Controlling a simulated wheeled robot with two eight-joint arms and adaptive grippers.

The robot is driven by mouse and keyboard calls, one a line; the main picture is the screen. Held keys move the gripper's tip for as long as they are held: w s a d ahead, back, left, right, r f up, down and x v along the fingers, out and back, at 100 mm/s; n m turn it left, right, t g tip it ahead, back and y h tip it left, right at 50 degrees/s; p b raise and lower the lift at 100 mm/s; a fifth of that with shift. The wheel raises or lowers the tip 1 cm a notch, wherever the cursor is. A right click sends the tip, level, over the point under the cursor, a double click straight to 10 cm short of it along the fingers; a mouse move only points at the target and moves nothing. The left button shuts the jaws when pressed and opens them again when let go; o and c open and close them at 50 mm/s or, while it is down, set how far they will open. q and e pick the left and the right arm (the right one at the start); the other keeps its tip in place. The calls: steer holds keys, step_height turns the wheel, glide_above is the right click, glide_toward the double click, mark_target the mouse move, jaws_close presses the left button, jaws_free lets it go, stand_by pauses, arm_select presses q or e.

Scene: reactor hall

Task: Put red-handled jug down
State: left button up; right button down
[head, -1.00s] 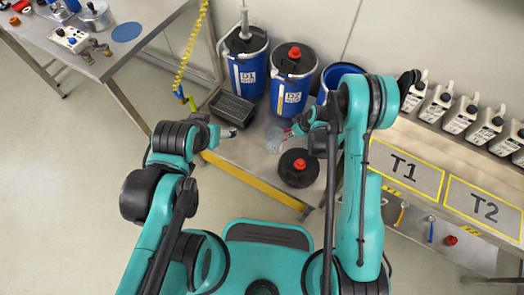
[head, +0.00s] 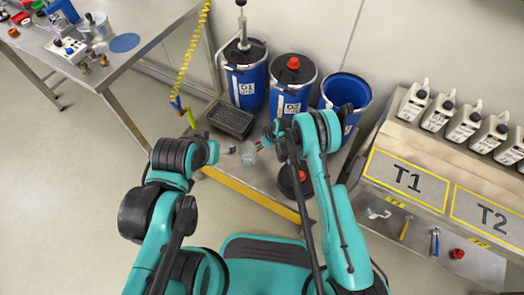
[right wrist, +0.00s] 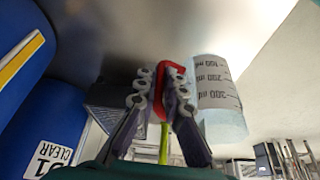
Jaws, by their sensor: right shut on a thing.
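The jug (head: 248,153) is small and clear, above or on the low grey bench (head: 228,163). In the right wrist view the jug (right wrist: 219,100) shows its ml marks and its red handle (right wrist: 160,88). My right gripper (head: 266,138) is shut on the red handle, with its fingers (right wrist: 160,95) on both sides of it in the right wrist view. I cannot tell whether the jug's base touches the bench. My left gripper (head: 229,149) is just left of the jug; its jaw state is unclear.
Blue drums D1 (head: 245,88) and D2 (head: 288,103) and an open blue drum (head: 345,92) stand behind. A black crate (head: 231,118) is behind the jug. A black lid with a red cap (head: 286,183) lies to the right. Bench surface is free around the jug.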

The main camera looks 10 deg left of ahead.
step_height(320, 180, down, 4)
steer(key=shift+f+b, duration=0.1)
steer(key=shift+b, duration=0.85)
steer(key=shift+r, duration=0.2)
steer(key=c, duration=2.1)
jaws_free()
steer(key=shift+f, duration=0.15)
steer(key=o, duration=0.5)
steer(key=p+v, duration=0.4)
steer(key=v, duration=0.8)
steer(key=shift+r, duration=0.2)
